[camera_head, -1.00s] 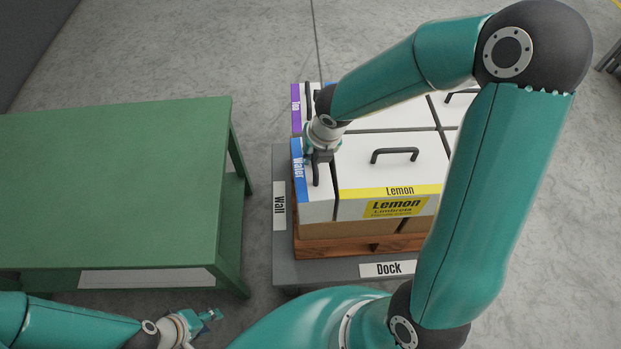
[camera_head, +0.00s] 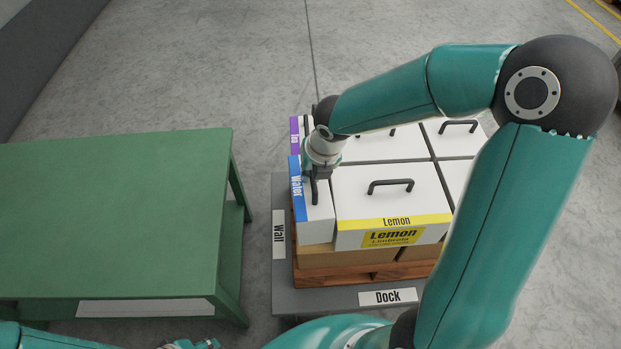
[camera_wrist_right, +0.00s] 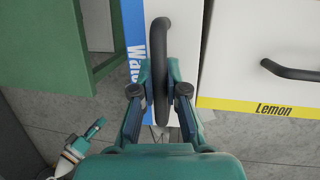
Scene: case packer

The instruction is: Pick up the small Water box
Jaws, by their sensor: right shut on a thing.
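The small Water box (camera_head: 319,231) is a narrow white box with a blue Water strip and a dark bar handle (camera_head: 314,192), at the front left of the stack. It sits slightly higher than the Lemon box (camera_head: 378,205) beside it. My right gripper (camera_head: 315,176) is shut on the handle from above. In the right wrist view the gripper's fingers (camera_wrist_right: 160,90) are on both sides of the handle (camera_wrist_right: 160,60). My left gripper (camera_head: 190,344) is at the bottom edge, partly cut off, and also shows in the right wrist view (camera_wrist_right: 95,128).
A green table (camera_head: 110,215) with a clear top stands at the left. Other white boxes and a purple-striped box (camera_head: 294,134) stand behind. The stack is on a wooden pallet (camera_head: 345,276) over a grey dock base (camera_head: 335,300) with Wall and Dock labels.

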